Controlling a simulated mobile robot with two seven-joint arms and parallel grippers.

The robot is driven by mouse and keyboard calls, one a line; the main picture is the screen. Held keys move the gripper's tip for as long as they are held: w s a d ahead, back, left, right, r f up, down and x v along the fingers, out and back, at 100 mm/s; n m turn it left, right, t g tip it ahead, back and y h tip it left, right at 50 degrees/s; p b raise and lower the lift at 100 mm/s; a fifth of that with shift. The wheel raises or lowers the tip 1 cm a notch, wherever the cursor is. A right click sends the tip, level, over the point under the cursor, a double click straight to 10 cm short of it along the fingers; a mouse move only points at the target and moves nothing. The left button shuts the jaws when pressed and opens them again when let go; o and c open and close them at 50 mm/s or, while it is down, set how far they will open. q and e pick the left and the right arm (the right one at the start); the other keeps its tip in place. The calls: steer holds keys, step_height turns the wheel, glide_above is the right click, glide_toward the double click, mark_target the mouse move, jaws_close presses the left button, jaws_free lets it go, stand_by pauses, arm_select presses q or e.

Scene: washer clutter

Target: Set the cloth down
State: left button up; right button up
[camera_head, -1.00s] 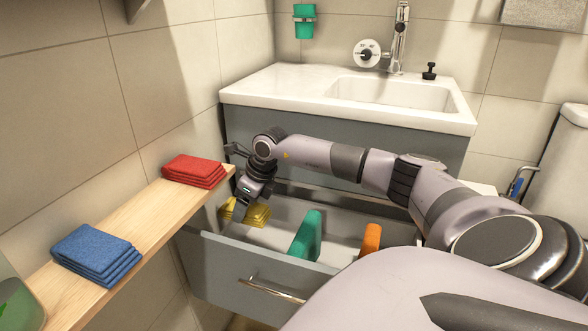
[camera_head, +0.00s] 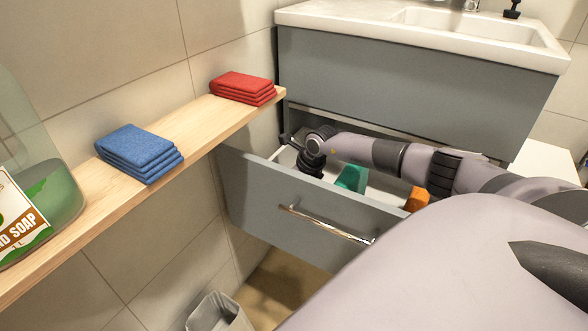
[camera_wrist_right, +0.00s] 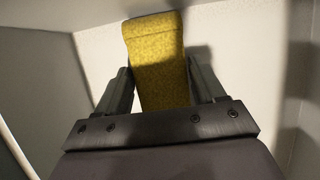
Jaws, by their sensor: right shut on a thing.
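The yellow folded cloth (camera_wrist_right: 160,65) is between the two fingers of my right gripper (camera_wrist_right: 158,78) in the right wrist view. The gripper is shut on it. Pale drawer surfaces lie around the cloth; I cannot tell whether it touches the bottom. In the head view my right wrist (camera_head: 312,160) reaches down into the left end of the open grey drawer (camera_head: 290,215). The drawer front hides the fingers and the yellow cloth there. My left gripper is not in view.
The drawer also holds a green item (camera_head: 352,178) and an orange item (camera_head: 416,199). A wooden shelf (camera_head: 205,140) at left carries folded red cloths (camera_head: 242,86), blue cloths (camera_head: 138,150) and a soap bottle (camera_head: 45,190). The sink counter (camera_head: 400,28) overhangs behind. A bin (camera_head: 218,312) stands below.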

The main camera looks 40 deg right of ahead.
steer(key=shift+f, duration=0.15)
steer(key=o, duration=1.2)
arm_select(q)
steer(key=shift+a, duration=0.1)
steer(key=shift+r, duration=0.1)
arm_select(e)
steer(key=shift+s+d+r+p, duration=0.1)
steer(key=shift+r+p, duration=0.25)
steer(key=shift+r, duration=0.05)
arm_select(q)
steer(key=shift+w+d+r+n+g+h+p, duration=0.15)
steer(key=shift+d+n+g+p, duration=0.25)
steer(key=shift+p, duration=0.85)
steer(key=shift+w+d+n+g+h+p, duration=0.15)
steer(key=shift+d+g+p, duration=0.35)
steer(key=shift+p, duration=0.7)
arm_select(e)
steer(key=shift+v, duration=5.6)
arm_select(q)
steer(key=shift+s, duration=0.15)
arm_select(e)
steer(key=shift+s, duration=0.1)
